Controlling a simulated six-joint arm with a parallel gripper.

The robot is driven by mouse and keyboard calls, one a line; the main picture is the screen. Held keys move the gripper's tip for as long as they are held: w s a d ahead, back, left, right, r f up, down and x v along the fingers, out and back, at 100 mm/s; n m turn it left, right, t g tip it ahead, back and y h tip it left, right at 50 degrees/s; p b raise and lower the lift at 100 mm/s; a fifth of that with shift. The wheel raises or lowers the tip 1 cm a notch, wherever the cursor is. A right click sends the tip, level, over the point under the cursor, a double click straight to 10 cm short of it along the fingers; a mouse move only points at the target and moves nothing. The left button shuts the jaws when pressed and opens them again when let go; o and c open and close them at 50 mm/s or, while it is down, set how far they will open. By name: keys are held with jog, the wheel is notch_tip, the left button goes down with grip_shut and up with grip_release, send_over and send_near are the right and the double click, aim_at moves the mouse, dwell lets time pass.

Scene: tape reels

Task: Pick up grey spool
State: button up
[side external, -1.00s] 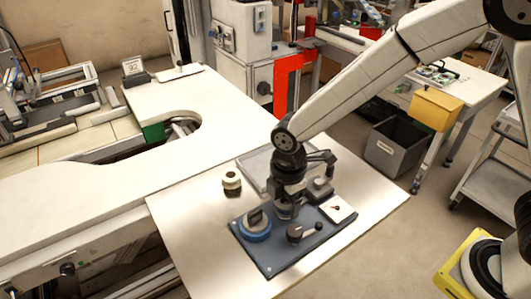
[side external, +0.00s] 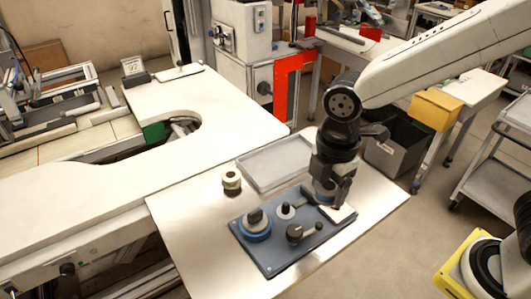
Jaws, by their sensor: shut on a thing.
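My gripper (side external: 335,202) points down over the right end of the blue plate (side external: 268,262), beside the white square pad (side external: 345,213). It is shut on the grey spool (side external: 322,198), which is mostly hidden by the fingers. I cannot tell whether the spool is clear of the plate.
On the plate are a blue spool (side external: 254,232) with a black knob, a small grey post with a dark top (side external: 286,210) and a black lever (side external: 296,234). The front table (side external: 180,225) is clear.

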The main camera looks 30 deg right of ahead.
jog(key=s+d+r, duration=0.2)
jog(key=s, duration=0.3)
jog(key=shift+s+r, duration=0.2)
jog(key=shift+r, duration=0.05)
jog(key=shift+w, duration=0.1)
dwell(0.6)
jog(key=w+d, duration=1)
jog(key=w, duration=0.3)
jog(key=shift+w+d+f, duration=0.2)
jog(key=shift+d+f, duration=0.2)
jog(key=shift+f, duration=0.05)
jog(key=shift+w, duration=0.15)
